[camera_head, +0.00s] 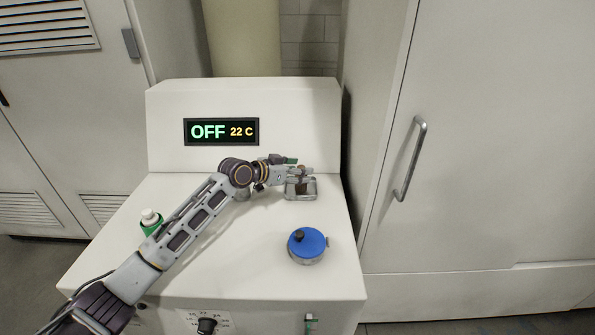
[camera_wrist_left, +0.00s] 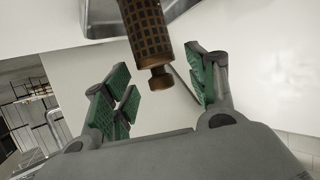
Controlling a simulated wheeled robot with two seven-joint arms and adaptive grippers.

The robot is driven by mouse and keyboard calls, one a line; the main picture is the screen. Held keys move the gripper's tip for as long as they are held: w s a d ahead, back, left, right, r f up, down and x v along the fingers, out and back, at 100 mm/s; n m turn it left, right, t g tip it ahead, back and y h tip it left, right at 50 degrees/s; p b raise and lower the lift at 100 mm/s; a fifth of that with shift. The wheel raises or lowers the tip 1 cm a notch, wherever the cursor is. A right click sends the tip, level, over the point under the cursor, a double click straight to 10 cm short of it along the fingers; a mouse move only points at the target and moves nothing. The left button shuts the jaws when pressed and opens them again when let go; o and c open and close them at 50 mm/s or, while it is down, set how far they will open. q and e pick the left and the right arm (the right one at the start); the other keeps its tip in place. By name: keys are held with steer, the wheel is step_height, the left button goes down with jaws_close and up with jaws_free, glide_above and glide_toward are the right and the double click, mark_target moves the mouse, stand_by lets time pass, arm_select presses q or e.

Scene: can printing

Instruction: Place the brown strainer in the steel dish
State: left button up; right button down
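The brown strainer (camera_wrist_left: 146,28) is a dark brown perforated cylinder with a small knob end. In the left wrist view it lies between and beyond my left fingers, with a visible gap to each finger. In the head view the strainer (camera_head: 301,188) is at the steel dish (camera_head: 314,190), a small rectangular tray; part of it is hidden by my gripper. The dish's edge shows at the top of the left wrist view (camera_wrist_left: 100,22). My left gripper (camera_head: 309,172) is over the dish, its green-padded fingers (camera_wrist_left: 164,72) apart. My right gripper is out of view.
A blue-lidded round container (camera_head: 307,245) stands on the white worktop (camera_head: 240,275) in front of the dish. A green and white bottle (camera_head: 151,220) is at the left, beside my arm. A raised panel with an OFF display (camera_head: 221,132) stands behind.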

arm_select(q)
steer(key=shift+r, duration=0.1)
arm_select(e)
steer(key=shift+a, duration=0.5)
arm_select(q)
steer(key=shift+a, duration=0.1)
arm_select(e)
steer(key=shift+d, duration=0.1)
arm_select(q)
steer(key=shift+v, duration=0.9)
steer(key=v, duration=1)
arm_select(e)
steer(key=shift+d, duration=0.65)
